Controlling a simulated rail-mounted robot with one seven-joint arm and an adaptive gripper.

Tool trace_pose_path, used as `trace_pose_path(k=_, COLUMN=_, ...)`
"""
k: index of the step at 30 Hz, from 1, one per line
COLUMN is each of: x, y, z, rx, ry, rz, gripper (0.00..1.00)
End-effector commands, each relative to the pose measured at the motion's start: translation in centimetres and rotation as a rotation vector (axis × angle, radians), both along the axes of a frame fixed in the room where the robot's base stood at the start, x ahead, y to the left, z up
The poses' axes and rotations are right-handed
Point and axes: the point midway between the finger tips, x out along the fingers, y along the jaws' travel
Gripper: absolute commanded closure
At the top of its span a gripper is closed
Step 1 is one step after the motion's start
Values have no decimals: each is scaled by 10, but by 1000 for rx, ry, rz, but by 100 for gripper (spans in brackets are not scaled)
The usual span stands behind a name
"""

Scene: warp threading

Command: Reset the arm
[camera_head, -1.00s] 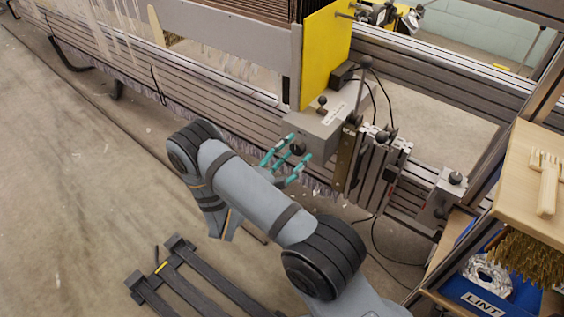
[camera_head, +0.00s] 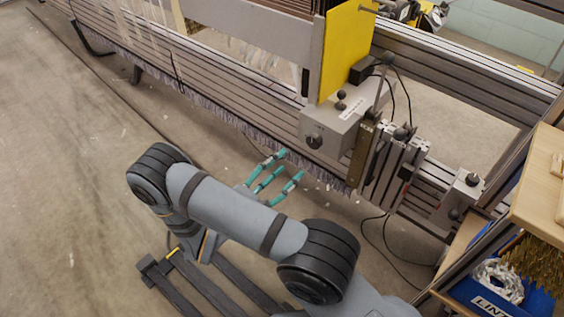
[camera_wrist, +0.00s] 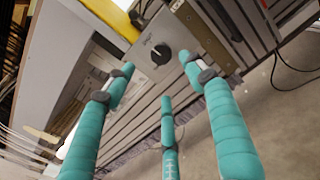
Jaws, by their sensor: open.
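My gripper (camera_head: 277,176) has teal fingers and is open and empty. In the head view it hangs in front of the loom's lower beam, a little below and left of the grey control box (camera_head: 335,128). In the wrist view the spread fingers of my gripper (camera_wrist: 163,82) point toward the control box, whose black knob (camera_wrist: 161,54) shows between them. The fingertips appear apart from the box. My grey arm bends across the lower middle of the head view and partly hides the floor behind it.
A yellow panel (camera_head: 345,50) stands above the control box. A long slotted metal beam (camera_head: 240,98) with a fringe runs across the back. A wooden shelf (camera_head: 543,195) and a blue LINT bin (camera_head: 490,303) stand at the right. The floor (camera_head: 60,190) at the left is clear.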

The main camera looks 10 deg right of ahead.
Motion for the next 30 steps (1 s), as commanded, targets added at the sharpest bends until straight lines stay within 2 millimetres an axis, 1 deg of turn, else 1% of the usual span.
trace_pose_path(k=7, x=2, y=-3, z=0, rx=-1, ry=-1, rz=-2, gripper=46)
trace_pose_path(k=11, x=10, y=-13, z=0, rx=0, ry=0, rz=-4, gripper=46)
trace_pose_path(k=14, x=21, y=-25, z=0, rx=0, ry=1, rz=-5, gripper=46)
trace_pose_path(k=24, x=68, y=-76, z=0, rx=1, ry=1, rz=-4, gripper=46)
trace_pose_path(k=28, x=81, y=-90, z=0, rx=1, ry=1, rz=-2, gripper=46)
trace_pose_path(k=30, x=82, y=-88, z=-2, rx=-18, ry=23, rz=4, gripper=46)
